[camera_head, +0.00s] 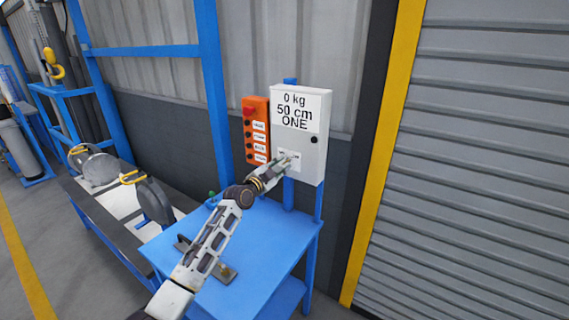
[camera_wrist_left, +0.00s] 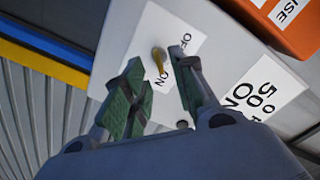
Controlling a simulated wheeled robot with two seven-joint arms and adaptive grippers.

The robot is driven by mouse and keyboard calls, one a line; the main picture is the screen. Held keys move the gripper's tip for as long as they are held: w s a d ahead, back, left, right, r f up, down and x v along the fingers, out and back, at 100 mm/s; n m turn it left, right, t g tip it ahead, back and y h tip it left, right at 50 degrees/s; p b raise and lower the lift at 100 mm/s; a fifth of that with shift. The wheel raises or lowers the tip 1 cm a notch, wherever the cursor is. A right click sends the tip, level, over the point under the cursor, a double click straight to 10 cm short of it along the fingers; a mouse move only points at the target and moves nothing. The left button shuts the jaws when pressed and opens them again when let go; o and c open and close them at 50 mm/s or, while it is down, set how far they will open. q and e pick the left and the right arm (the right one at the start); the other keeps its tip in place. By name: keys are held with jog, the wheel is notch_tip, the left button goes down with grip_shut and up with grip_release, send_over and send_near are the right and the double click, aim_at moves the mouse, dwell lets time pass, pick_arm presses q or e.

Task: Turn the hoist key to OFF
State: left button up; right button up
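The white hoist box (camera_head: 312,150) hangs on a blue post and reads "0 kg", "50 cm" and "ONE". Its lower face has a small white key label (camera_head: 289,153), partly covered by my left gripper (camera_head: 283,164) in the head view. In the left wrist view the brass key (camera_wrist_left: 158,57) stands out from the label (camera_wrist_left: 142,44), near the words ON and OFF. My left gripper (camera_wrist_left: 159,72) is open, its green-padded fingers on either side of the key in the picture. I see no clear contact. The key's exact setting is hard to read. My right gripper is not in view.
An orange control box (camera_head: 255,128) with a red button hangs directly left of the white box. A blue table (camera_head: 262,240) stands below, with a dark metal part (camera_head: 226,273) on it. A grey shutter (camera_head: 480,170) is at the right.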

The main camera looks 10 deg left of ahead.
pick_arm(q)
jog(key=shift+x, duration=1.65)
jog(key=shift+c, duration=0.3)
grip_shut()
